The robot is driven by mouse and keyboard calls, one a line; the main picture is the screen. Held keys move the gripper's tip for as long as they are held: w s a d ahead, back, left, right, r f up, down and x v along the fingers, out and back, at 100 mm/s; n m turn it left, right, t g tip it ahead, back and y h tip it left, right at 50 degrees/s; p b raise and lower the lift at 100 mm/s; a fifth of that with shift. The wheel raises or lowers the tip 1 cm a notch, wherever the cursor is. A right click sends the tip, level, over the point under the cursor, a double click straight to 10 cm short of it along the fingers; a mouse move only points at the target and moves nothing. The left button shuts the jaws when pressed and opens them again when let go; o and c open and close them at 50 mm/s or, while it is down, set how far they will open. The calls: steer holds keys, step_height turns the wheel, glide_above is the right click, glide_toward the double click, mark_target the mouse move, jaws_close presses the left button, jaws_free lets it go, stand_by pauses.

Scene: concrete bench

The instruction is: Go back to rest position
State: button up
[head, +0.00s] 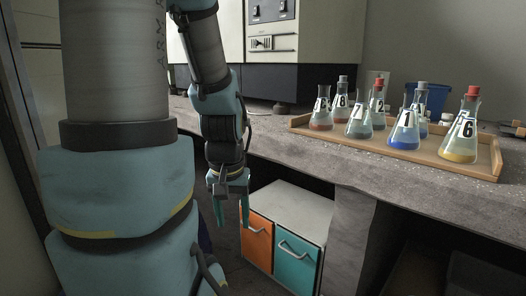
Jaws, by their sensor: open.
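My gripper (231,207) hangs pointing down in front of the bench's edge, in the middle of the head view. Its two teal fingers are apart and nothing shows between them. The fingertips are below the bench top and left of a small cabinet. My arm comes down to it from the top of the view.
A concrete bench (328,158) runs across the right. A wooden tray (471,169) on it holds several numbered flasks, including blue (404,135) and yellow (459,148) ones. A cabinet (303,205) with orange and teal fronts stands below. A blue bin (436,97) stands behind the flasks.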

step_height(320, 180, up, 35)
steer(key=p, duration=3.3)
steer(key=shift+f, duration=0.2)
